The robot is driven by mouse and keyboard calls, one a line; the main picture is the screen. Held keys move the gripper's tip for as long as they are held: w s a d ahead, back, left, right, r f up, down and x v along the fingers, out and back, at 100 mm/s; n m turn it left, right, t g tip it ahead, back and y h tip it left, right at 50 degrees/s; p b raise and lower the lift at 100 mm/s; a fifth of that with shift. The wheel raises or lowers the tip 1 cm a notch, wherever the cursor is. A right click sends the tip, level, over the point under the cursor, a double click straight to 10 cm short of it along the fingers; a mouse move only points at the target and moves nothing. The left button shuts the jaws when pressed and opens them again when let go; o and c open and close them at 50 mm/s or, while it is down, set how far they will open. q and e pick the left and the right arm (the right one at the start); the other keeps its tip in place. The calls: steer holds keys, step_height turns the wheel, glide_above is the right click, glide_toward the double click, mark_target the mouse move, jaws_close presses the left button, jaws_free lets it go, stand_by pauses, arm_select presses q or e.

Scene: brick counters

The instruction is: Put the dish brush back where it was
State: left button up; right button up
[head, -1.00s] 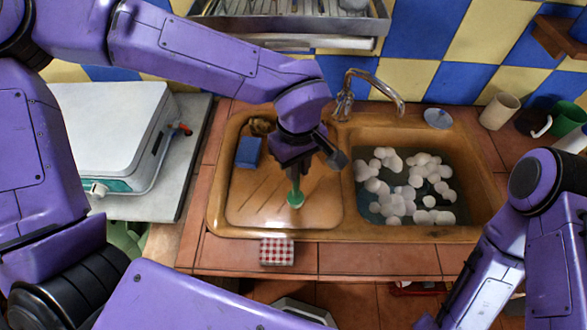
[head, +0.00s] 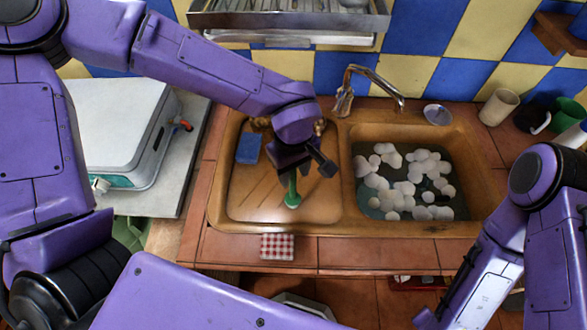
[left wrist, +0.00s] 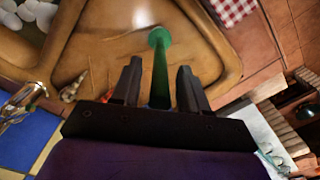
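The green dish brush (head: 292,198) is over the brown drainboard (head: 250,208) on the left side of the sink unit, with its round end toward the board. In the left wrist view the brush (left wrist: 160,75) runs between the two dark fingers of my left gripper (left wrist: 157,88). Gaps show on both sides of the handle, so the gripper looks open around it. My left gripper (head: 292,165) hides the handle's upper part in the head view. I cannot tell whether the round end touches the board. My right gripper is out of view; only its arm shows at lower right.
A blue sponge (head: 248,148) lies on the drainboard's back left. The basin (head: 350,215) at right holds foamy water, with a faucet (head: 372,75) behind. A red-checkered item (head: 277,247) sits at the front edge. A dish rack (head: 290,22) hangs above; a white appliance (head: 115,125) stands left.

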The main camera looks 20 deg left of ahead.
arm_select(q)
steer(key=shift+r, duration=0.15)
step_height(320, 180, up, 12)
steer(key=shift+r+b, duration=0.1)
steer(key=shift+b, duration=0.2)
steer(key=shift+s, duration=0.1)
